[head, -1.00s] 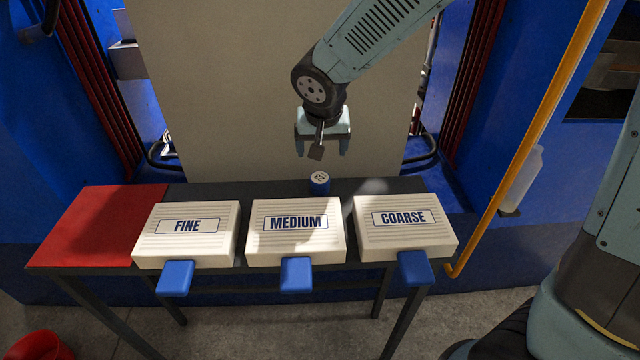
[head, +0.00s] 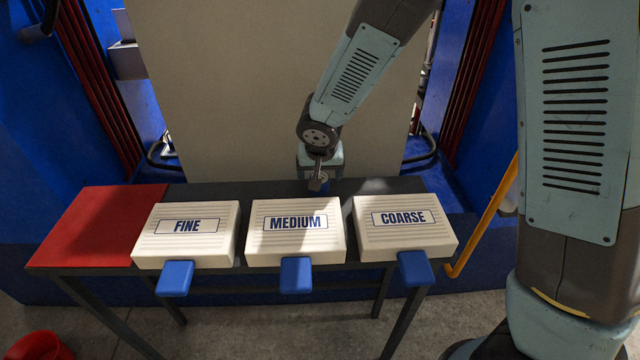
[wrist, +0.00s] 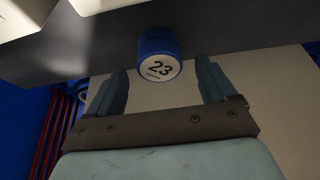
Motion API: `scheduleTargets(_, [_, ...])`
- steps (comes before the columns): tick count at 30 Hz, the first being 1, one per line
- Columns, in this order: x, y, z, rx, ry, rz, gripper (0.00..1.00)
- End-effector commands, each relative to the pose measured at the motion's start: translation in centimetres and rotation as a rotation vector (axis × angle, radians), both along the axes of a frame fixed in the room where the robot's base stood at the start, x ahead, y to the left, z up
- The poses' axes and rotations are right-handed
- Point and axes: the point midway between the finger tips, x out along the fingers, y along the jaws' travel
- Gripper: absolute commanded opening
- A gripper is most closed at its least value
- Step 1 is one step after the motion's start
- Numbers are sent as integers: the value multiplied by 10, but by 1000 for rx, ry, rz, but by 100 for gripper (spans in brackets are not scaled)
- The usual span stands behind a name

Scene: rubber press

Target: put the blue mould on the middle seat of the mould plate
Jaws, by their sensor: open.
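A small blue cylinder (wrist: 158,45) with a white top marked 23 stands on the dark table behind the MEDIUM box. In the head view (head: 318,178) it is largely hidden by my gripper. I cannot tell for sure that it is the blue mould. My gripper (wrist: 161,66) is open and empty, pointing down over the cylinder. In the wrist view, the cylinder lies between the lines of the two fingers, at about their tips, with a gap on each side. No mould plate with seats can be made out.
White boxes labelled FINE (head: 187,245), MEDIUM (head: 297,243) and COARSE (head: 405,240), with blue front tabs, line the front of the dark table (head: 220,188). A red mat (head: 95,225) covers its left end. A beige panel (head: 230,90) rises behind. A yellow rail (head: 485,215) is at right.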

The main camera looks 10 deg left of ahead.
Motion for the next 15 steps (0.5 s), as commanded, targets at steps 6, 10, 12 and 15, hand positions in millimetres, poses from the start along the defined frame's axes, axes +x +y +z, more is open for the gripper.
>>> scheduleTargets(6, [7,2,-23,-2,2,-1,84])
scheduleTargets(10, [9,2,-27,-1,1,1,84])
scheduleTargets(12, [9,2,-28,0,0,0,84])
scheduleTargets(15, [9,2,-27,0,0,0,84])
